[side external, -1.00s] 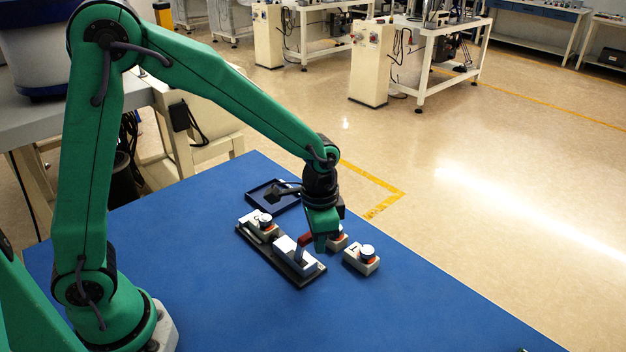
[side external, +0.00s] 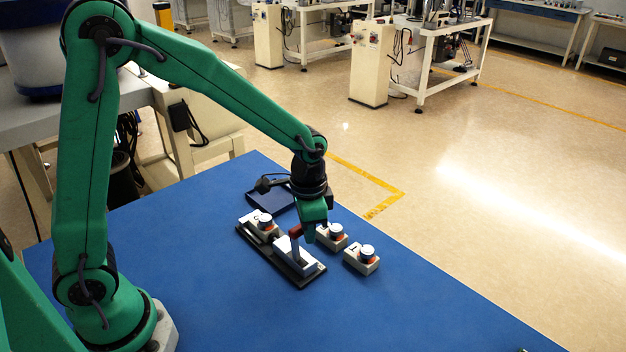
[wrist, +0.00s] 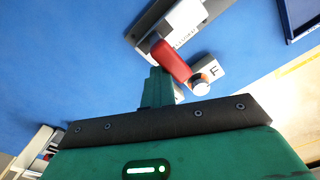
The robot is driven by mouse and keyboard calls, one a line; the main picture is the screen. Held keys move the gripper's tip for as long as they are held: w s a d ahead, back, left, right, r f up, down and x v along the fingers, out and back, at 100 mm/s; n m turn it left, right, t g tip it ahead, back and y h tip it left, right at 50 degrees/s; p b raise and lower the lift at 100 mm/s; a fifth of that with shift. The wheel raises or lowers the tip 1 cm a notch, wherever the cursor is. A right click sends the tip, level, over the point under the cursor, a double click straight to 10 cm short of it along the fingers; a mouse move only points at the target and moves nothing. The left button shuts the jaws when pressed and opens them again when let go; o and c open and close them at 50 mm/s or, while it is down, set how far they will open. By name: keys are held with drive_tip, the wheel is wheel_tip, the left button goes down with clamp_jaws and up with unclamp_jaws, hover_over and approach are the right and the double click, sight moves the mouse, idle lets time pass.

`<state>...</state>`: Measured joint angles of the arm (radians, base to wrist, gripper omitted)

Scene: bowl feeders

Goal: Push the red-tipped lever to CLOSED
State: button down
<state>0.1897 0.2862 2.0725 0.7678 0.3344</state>
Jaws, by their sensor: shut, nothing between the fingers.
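The red-tipped lever (side external: 296,231) stands up from a white block (side external: 296,258) at the near end of a dark base plate (side external: 302,283). It is close to upright. The red tip (wrist: 172,61) also shows in the wrist view, with part of the labelled white block (wrist: 181,24) beyond it. My gripper (side external: 308,236) is shut and empty, just right of the red tip. In the wrist view my shut fingers (wrist: 159,88) are against or very near the tip; I cannot tell if they touch.
Another white block with a round knob (side external: 260,226) sits at the plate's far end. Two similar knobbed blocks (side external: 331,238) (side external: 362,258) stand on the blue table to the right. A dark blue tray (side external: 268,199) lies behind.

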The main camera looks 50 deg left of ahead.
drive_tip(key=shift+s+a+f, duration=0.2)
drive_tip(key=shift+a+f, duration=0.4)
drive_tip(key=shift+f, duration=0.25)
drive_tip(key=shift+d+r, duration=0.15)
drive_tip(key=shift+d, duration=0.35)
drive_tip(key=shift+w+r, duration=0.1)
wheel_tip(320, 180, up, 8)
idle(0.9)
